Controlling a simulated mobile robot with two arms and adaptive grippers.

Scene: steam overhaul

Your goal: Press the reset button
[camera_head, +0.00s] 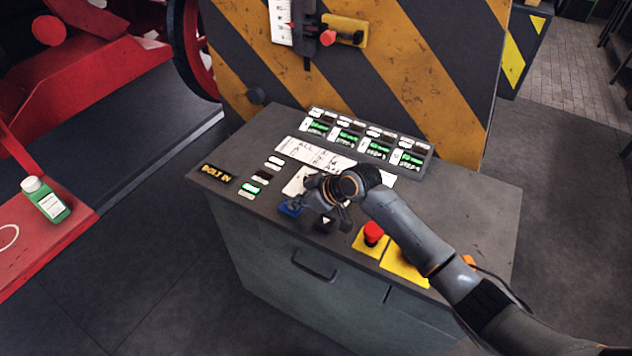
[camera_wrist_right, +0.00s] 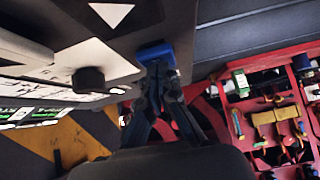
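A blue button (camera_head: 289,208) sits near the front edge of the grey control console (camera_head: 455,200), and I cannot read any label on it. It also shows in the right wrist view as a blue block (camera_wrist_right: 155,52). My right gripper (camera_head: 305,202) reaches over the console's front part, at the blue button. In the right wrist view its fingertips (camera_wrist_right: 158,70) are together, with nothing seen between them. They are at the blue button's edge; I cannot tell whether they touch it. My left gripper is not in view.
A red mushroom button (camera_head: 373,233) on a yellow plate stands right of my gripper. A dark knob (camera_wrist_right: 88,80) is beside the blue button. Lit green displays (camera_head: 347,137) line the console's back. A green bottle (camera_head: 45,200) stands on a red surface at left.

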